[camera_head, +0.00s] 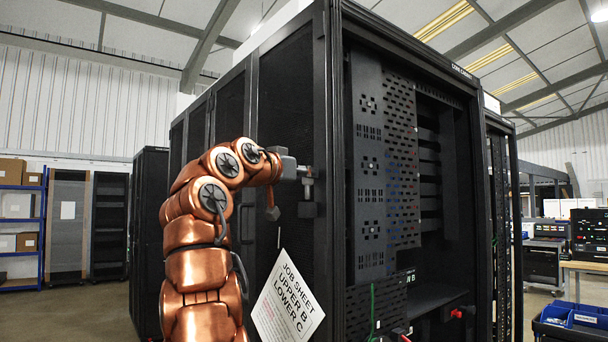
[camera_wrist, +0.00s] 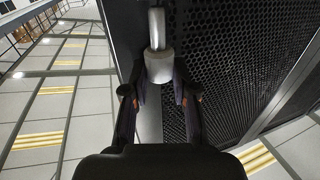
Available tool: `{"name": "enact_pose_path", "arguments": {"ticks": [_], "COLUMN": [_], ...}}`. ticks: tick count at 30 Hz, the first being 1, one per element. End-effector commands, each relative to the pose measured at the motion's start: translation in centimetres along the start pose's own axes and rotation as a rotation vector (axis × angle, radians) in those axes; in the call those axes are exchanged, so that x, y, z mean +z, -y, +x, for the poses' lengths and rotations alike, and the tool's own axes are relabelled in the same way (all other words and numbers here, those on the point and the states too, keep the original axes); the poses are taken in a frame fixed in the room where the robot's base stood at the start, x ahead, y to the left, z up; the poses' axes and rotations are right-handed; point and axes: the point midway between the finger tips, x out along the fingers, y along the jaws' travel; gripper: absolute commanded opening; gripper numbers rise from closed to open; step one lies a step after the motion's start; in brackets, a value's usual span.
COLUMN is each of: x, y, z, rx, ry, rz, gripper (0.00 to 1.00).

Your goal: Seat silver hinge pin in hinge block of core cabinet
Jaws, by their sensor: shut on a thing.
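The silver hinge pin (camera_wrist: 157,30) shows in the wrist view as a bright shaft with a wider pale collar at its near end. My gripper (camera_wrist: 158,72) has its two dark fingers on either side of the collar, shut on it. In the head view, my gripper (camera_head: 304,171) is beside the side face of the core cabinet (camera_head: 334,150), near its front corner post. The pin (camera_head: 308,188) looks upright there, just above a small dark block (camera_head: 308,209) on the cabinet side, likely the hinge block. I cannot tell whether the pin touches or enters it.
A white job sheet (camera_head: 288,300) hangs low in front of the cabinet side. The cabinet front is open, with perforated panels (camera_head: 400,160) inside. Blue bins (camera_head: 573,322) stand at the lower right. Blue shelves with boxes (camera_head: 20,225) stand at the far left.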

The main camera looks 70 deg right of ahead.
Motion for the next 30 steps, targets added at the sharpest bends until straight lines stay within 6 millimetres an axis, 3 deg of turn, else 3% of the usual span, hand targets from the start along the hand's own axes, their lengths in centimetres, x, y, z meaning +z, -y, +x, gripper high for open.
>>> {"name": "enact_pose_path", "arguments": {"ticks": [30], "x": [2.1], "y": [0.0], "z": [0.0], "rx": [0.0], "ry": [0.0], "rz": [0.0], "gripper": [0.0]}}
